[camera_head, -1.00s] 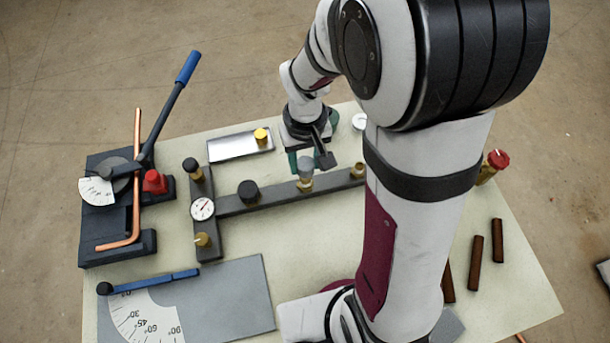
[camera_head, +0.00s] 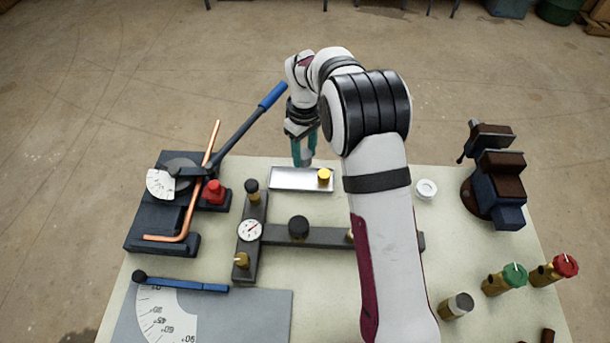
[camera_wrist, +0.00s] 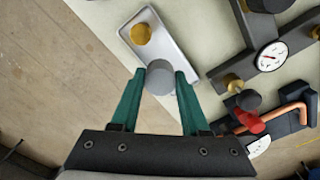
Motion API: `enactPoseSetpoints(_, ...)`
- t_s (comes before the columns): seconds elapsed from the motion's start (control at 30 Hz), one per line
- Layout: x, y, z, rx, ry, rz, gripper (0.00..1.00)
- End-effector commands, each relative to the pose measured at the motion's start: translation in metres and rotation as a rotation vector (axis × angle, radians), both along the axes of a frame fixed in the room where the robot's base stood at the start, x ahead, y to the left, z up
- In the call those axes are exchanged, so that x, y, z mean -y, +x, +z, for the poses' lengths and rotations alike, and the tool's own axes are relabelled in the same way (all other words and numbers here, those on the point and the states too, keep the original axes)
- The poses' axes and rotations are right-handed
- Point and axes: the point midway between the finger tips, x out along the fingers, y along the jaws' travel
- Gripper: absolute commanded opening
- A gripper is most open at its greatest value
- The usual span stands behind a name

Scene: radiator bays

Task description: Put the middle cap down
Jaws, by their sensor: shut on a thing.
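My gripper (camera_head: 303,150) is shut on a grey round cap (camera_head: 305,161), held between its green fingers. The wrist view shows the cap (camera_wrist: 160,77) between the fingertips (camera_wrist: 159,72), over the near end of a silver tray (camera_wrist: 172,45). In the head view the cap is at the back edge of the tray (camera_head: 290,184). I cannot tell whether the cap touches the tray. A yellow cap (camera_head: 324,176) stands in the tray to the right of the held cap. It also shows in the wrist view (camera_wrist: 141,34).
A dark manifold with a gauge (camera_head: 250,230) and a black cap (camera_head: 298,228) lies in front of the tray; my arm hides part of it. A pipe bender (camera_head: 185,200) with a raised blue-handled lever stands left. A vise (camera_head: 495,180) stands at the right.

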Motion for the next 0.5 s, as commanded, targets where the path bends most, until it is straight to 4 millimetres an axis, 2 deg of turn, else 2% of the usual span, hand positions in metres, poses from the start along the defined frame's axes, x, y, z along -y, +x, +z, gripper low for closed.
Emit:
enactPoseSetpoints(0.1,0.0,-0.001,-0.027,-0.003,-0.001,-0.001,0.0)
enactPoseSetpoints(0.37,0.001,-0.001,-0.069,-0.001,0.0,-0.003,0.0)
enactPoseSetpoints(0.5,0.001,0.0,-0.074,0.002,0.001,-0.004,0.0)
